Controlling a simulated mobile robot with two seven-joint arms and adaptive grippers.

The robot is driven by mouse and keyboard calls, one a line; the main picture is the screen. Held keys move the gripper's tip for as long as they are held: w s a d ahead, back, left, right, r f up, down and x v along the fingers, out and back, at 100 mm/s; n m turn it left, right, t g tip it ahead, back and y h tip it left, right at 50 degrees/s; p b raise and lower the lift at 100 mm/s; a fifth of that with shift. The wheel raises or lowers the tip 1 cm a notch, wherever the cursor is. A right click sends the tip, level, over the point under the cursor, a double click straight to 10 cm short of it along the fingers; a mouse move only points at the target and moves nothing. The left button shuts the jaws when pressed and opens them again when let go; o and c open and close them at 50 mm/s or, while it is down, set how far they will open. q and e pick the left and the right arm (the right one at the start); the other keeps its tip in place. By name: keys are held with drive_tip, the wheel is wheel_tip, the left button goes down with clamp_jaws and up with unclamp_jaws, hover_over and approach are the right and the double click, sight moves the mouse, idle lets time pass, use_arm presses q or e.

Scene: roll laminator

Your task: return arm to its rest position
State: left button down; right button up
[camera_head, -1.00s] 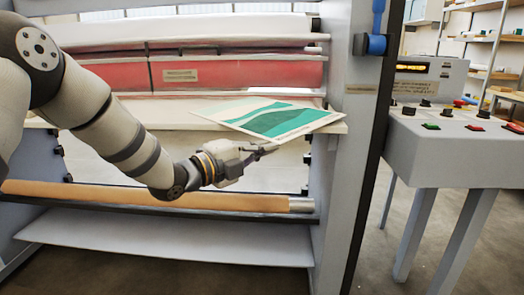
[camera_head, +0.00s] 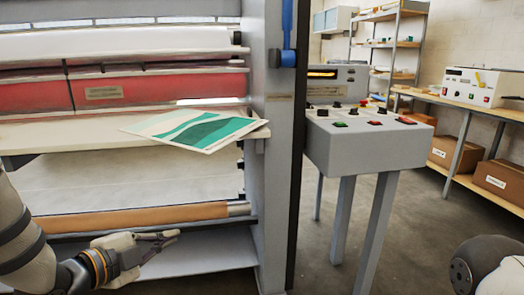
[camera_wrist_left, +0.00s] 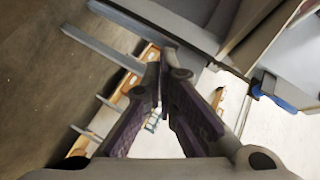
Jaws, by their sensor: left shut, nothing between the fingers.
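My left gripper (camera_head: 160,238) is at the lower left of the head view, in front of the laminator's lower shelf and below its roller. It is shut with nothing between the fingers, and it touches nothing that I can see. In the left wrist view its two dark fingers (camera_wrist_left: 163,100) point away toward the room. A green and white printed sheet (camera_head: 200,128) lies on the laminator's feed table (camera_head: 60,138), its right corner reaching past the table edge. Part of my right arm shows at the lower right of the head view; its gripper is out of view.
The laminator frame post (camera_head: 272,150) with a blue lever (camera_head: 287,40) stands right of the table. A grey control console (camera_head: 365,145) on legs is beyond it. A workbench (camera_head: 470,105) with boxes is at the far right. Floor between console and bench is open.

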use_arm(q)
drive_tip(key=s+d+f+n+g+y, duration=0.3)
drive_tip(key=s+f+n+g, duration=0.55)
drive_tip(key=s+f, duration=1.1)
drive_tip(key=s+f+n+g+y, duration=0.1)
drive_tip(key=s+f+n+g, duration=0.2)
drive_tip(key=s, duration=0.9)
drive_tip(key=s+a+f+n+g+y, duration=0.1)
drive_tip(key=s+n, duration=0.5)
drive_tip(key=s, duration=0.6)
wheel_tip(320, 180, down, 2)
drive_tip(key=g+y, duration=0.1)
drive_tip(key=g, duration=0.2)
drive_tip(key=shift+s+a+f+n, duration=0.15)
drive_tip(key=shift+s+a+n, duration=0.1)
drive_tip(key=shift+s+n, duration=0.1)
drive_tip(key=shift+w, duration=0.1)
